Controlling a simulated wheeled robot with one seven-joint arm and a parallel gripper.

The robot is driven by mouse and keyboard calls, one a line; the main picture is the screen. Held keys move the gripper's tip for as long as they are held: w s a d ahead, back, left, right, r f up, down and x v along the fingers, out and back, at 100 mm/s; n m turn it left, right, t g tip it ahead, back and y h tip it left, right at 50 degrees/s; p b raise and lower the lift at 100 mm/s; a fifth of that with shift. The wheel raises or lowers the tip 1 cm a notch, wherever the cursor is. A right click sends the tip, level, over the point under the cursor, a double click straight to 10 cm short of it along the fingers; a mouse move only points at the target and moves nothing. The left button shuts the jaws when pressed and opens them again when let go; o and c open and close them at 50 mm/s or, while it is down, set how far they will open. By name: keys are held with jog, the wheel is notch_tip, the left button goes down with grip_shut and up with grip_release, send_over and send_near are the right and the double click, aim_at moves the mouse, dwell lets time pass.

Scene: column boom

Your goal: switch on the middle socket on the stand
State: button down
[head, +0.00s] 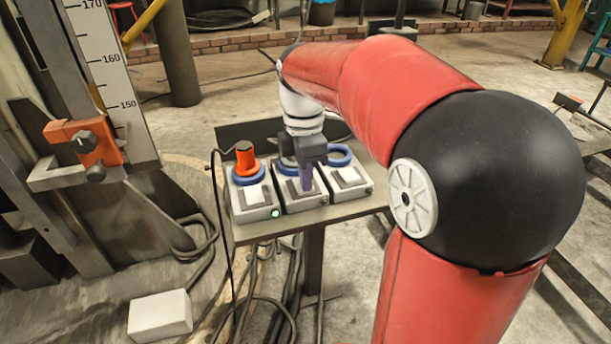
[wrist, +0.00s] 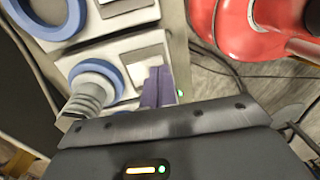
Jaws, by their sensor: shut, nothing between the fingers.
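Three grey socket boxes stand in a row on the stand (head: 345,208). The middle socket (head: 303,203) is under my gripper (head: 306,187). Its shut purple fingers are at its light rocker switch, which shows in the wrist view (wrist: 148,66) beside the fingertips (wrist: 157,82). I cannot tell whether they press it. The middle blue ring (wrist: 118,75) has a grey ribbed plug (wrist: 88,97) in it. The right socket (head: 348,191) has an empty blue ring.
A steel column with a scale (head: 115,75) and orange clamp (head: 85,142) stands at the left. A white block (head: 160,315) and loose cables lie on the floor. My red arm covers the right of the head view. Open floor lies behind the stand.

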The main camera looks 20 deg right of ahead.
jog(key=shift+s+f, duration=0.1)
jog(key=shift+p, duration=0.3)
jog(key=shift+w+r+p, duration=0.2)
jog(key=shift+w+p, duration=0.45)
jog(key=shift+w, duration=0.15)
jog(key=shift+a+r+p, duration=0.1)
jog(key=shift+r+p, duration=0.5)
notch_tip(320, 180, up, 13)
jog(key=s+p, duration=0.1)
jog(key=p, duration=0.1)
jog(key=shift+s+f, duration=0.15)
jog(key=shift+s, duration=0.2)
